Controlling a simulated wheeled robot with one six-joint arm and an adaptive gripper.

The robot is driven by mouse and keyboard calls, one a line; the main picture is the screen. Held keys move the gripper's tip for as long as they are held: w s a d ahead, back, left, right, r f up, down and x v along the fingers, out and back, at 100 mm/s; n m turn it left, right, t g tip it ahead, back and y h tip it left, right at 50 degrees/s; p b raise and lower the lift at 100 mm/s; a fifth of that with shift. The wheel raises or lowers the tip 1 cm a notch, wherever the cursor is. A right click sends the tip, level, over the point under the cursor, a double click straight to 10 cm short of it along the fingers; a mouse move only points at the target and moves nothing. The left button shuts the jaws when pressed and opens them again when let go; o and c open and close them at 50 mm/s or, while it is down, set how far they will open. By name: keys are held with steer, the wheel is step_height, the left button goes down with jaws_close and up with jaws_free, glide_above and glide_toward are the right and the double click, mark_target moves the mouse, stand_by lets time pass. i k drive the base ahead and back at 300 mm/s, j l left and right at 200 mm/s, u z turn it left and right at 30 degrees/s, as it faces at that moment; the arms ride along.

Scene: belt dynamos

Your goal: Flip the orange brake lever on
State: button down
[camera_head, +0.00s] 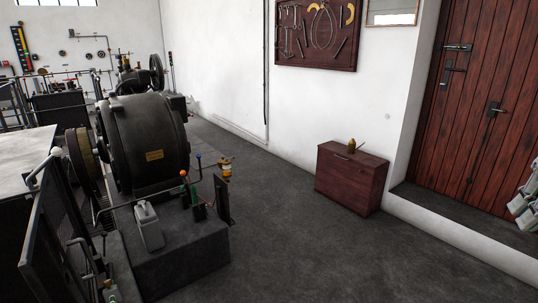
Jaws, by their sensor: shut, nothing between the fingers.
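The orange brake lever shows as a small orange knob (183,173) on a thin rod. It stands on the dark plinth in front of the big black dynamo (148,140). A lever with a blue knob (198,157) stands just to its right. The orange lever's lower end is small and partly lost among dark and green fittings, so I cannot tell its exact position. My gripper is not clearly seen in this view. Nothing is seen touching the orange lever.
A white-knobbed lever (57,152) and dark panel are at left. Open floor (285,235) lies right of the plinth, up to a wooden cabinet (350,180). Pale grey parts cut the right edge.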

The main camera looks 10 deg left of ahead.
mark_target(183, 173)
steer(key=i+u, duration=0.7)
steer(key=i, duration=0.25)
steer(key=i+l+u, duration=0.3)
steer(key=i+j+u, duration=0.1)
steer(key=i+u, duration=0.35)
steer(key=i+l+u, duration=0.1)
steer(key=i+u, duration=0.35)
steer(key=i, duration=0.25)
steer(key=z, duration=0.35)
steer(key=i, duration=0.05)
